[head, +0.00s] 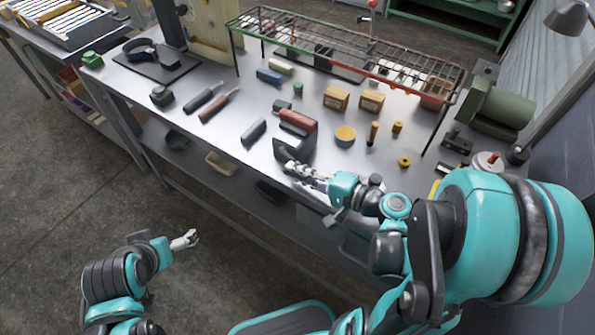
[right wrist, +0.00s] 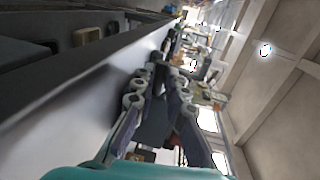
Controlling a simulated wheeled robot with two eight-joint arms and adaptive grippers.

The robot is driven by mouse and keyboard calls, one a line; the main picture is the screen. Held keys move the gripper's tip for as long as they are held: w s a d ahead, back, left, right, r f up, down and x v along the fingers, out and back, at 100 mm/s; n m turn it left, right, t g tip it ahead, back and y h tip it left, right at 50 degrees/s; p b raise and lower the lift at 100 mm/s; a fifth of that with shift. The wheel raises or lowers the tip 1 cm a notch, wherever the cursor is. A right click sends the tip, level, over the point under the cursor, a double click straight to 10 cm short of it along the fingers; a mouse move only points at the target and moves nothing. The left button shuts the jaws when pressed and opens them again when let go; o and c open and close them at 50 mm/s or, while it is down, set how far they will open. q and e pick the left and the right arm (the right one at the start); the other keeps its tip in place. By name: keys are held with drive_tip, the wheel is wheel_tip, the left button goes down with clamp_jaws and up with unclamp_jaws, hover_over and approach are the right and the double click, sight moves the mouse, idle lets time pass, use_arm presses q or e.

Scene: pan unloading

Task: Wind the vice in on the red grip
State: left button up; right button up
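The dark vice (head: 283,150) stands near the front edge of the metal bench. The red grip (head: 297,120) lies at its upper side, by the jaws; whether the jaws touch it I cannot tell. My right gripper (head: 298,171) is at the vice's near end, at the bench edge. In the right wrist view its two fingers (right wrist: 158,90) stand apart, with something dark between and beyond them; contact with it is unclear. My left gripper (head: 188,240) hangs in front of the bench, away from the vice, its fingers too small to judge.
A wire rack (head: 350,50) spans the back of the bench. Two wooden blocks (head: 336,98), a round tan piece (head: 345,135) and small brass parts (head: 405,161) lie right of the vice. Dark-handled tools (head: 215,105) lie left. A green machine (head: 495,105) stands at the right end.

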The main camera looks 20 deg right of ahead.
drive_tip(key=o, duration=0.4)
drive_tip(key=v, duration=1.2)
idle(0.4)
